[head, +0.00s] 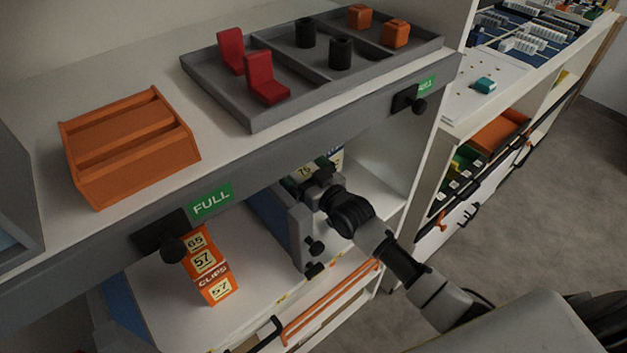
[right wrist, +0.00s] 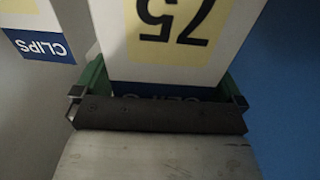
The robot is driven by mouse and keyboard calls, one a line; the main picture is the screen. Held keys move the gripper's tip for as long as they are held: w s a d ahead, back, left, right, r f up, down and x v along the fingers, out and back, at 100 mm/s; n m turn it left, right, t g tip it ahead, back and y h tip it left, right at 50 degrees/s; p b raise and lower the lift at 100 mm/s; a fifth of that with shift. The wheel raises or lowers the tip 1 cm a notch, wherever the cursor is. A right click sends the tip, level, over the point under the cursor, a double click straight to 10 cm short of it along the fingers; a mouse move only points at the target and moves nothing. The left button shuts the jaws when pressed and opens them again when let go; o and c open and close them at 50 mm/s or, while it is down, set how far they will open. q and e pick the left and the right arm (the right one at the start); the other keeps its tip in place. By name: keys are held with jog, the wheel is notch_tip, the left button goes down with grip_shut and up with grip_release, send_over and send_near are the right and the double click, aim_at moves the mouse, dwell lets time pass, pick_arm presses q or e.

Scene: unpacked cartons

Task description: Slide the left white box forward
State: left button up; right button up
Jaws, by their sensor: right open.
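The left white box, with a yellow label reading 75, stands deep in the lower shelf bay; a small part of it shows in the head view (head: 303,171). In the right wrist view this box (right wrist: 180,70) fills the top middle, upside down. My right gripper (head: 316,184) reaches into the bay in front of it. In the right wrist view the gripper (right wrist: 158,98) is open, its fingers on either side of the box's near end. Whether they touch it I cannot tell. My left gripper is not in view.
Another white box with a blue CLIPS label (right wrist: 40,45) stands beside it. Above, the upper shelf holds an orange bin (head: 130,145) and a grey tray (head: 222,99) with several small parts.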

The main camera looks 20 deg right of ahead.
jog(key=shift+w, duration=0.15)
jog(key=c, duration=1.1)
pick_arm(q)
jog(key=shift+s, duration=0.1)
pick_arm(e)
jog(key=shift+s, duration=0.2)
